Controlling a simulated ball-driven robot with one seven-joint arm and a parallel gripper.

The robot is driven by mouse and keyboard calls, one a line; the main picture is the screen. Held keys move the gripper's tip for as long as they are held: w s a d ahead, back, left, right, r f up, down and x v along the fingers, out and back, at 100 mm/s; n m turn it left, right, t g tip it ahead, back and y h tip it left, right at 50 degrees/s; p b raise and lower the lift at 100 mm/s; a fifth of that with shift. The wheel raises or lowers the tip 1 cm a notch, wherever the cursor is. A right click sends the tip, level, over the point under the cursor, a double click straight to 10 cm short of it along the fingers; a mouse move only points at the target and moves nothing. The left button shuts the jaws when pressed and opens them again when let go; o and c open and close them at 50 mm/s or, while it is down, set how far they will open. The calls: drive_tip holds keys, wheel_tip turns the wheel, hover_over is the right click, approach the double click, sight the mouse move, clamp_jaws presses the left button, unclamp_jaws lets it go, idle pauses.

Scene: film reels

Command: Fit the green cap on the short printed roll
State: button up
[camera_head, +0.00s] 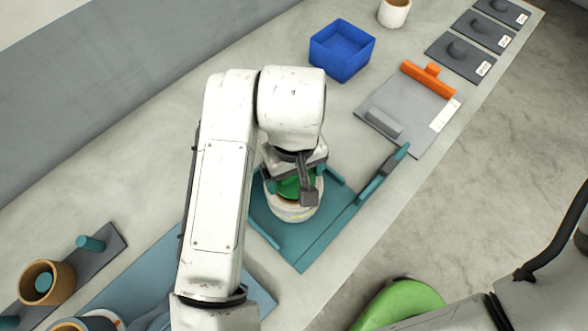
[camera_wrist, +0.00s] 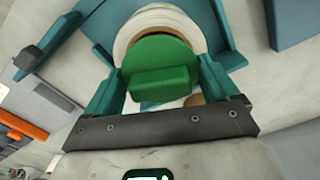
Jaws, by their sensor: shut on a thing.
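The green cap (camera_head: 288,187) is a round disc with a raised bar, held by the bar between the teal fingers of my gripper (camera_head: 294,178). In the wrist view, the cap (camera_wrist: 160,52) covers much of the roll's top. The whitish printed roll (camera_head: 292,213) stands upright in a teal holder (camera_head: 306,250); its pale rim (camera_wrist: 158,14) shows beyond the cap. A strip of brown and white shows on the near side of the cap, so the cap looks off-centre. I cannot tell whether it touches the roll.
A blue bin (camera_head: 341,51) and a white cup-like roll (camera_head: 394,12) stand at the back. A grey board with an orange bar (camera_head: 428,79) lies right of the holder. A tan roll (camera_head: 46,283) stands on a peg rack at lower left.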

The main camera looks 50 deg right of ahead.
drive_tip(key=shift+f+b, duration=0.45)
drive_tip(key=shift+f, duration=0.15)
idle(1.1)
drive_tip(key=shift+r+p, duration=0.3)
drive_tip(key=shift+r, duration=0.05)
drive_tip(key=shift+f+b, duration=0.5)
drive_tip(key=shift+f, duration=0.1)
idle(1.3)
drive_tip(key=o, duration=0.8)
drive_tip(key=shift+c, duration=0.2)
drive_tip(key=shift+r, duration=0.1)
wheel_tip(320, 180, up, 8)
drive_tip(key=p, duration=0.7)
drive_tip(key=shift+r, duration=0.15)
drive_tip(key=shift+r+p, duration=0.6)
drive_tip(key=shift+r, duration=0.7)
